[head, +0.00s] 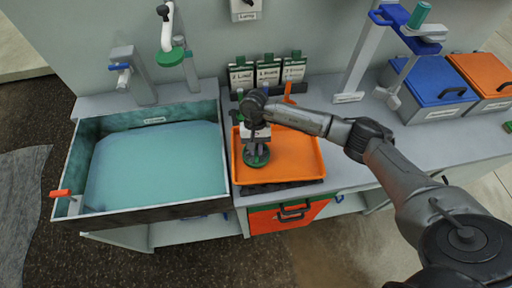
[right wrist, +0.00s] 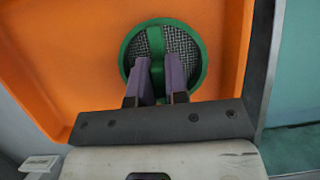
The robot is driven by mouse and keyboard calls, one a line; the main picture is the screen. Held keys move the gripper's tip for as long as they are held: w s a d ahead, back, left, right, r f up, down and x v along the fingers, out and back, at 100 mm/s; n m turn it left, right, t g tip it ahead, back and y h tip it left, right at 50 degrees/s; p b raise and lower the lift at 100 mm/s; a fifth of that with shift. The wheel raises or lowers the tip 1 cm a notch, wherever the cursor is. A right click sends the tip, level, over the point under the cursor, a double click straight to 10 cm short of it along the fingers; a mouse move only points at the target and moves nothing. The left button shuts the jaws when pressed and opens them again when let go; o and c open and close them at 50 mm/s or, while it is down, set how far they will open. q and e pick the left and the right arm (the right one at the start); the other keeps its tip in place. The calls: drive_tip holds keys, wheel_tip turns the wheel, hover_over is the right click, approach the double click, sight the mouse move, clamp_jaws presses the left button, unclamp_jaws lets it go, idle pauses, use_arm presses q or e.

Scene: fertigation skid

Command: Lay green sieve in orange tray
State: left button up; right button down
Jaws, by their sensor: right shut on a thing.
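The green sieve (head: 256,156) is a round green ring with grey mesh. In the head view it is over the left part of the orange tray (head: 300,160). My right gripper (head: 257,142) is above the sieve. In the right wrist view the sieve (right wrist: 190,50) shows its mesh and a green bar across it, and the two purple fingers of my right gripper (right wrist: 159,75) are shut on that bar. The orange tray (right wrist: 60,50) lies behind it. I cannot tell whether the sieve touches the tray floor. My left gripper is not in view.
A basin of teal liquid (head: 160,165) stands left of the tray. Behind the tray is a row of labelled packets (head: 268,74). A blue-lidded bin (head: 432,82) and an orange-lidded bin (head: 485,75) stand at the right. The right part of the tray is clear.

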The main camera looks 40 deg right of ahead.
drive_tip(key=c, duration=1.1)
unclamp_jaws()
drive_tip(key=shift+f, duration=0.1)
